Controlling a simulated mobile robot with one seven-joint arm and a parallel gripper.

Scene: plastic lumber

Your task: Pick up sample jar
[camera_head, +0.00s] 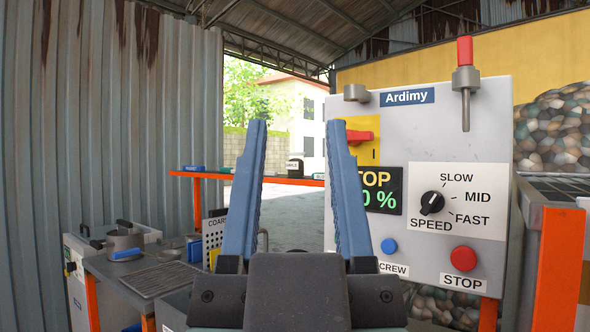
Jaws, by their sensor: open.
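The sample jar (294,168) is small, with a dark lid and a pale label. It stands upright on an orange-edged shelf (262,180) in the middle distance. In the picture it shows between the two blue fingers of my gripper (296,132). My gripper is open and empty, pointing forward. The jar looks well beyond the fingertips, and nothing touches it. My gripper's dark body hides the lower middle of the view.
A grey control panel (470,130) with a red stop button (463,259) and speed knob (432,203) stands close on the right. A bench (125,270) with a metal pot (124,241) is at lower left. A corrugated wall (110,110) closes the left.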

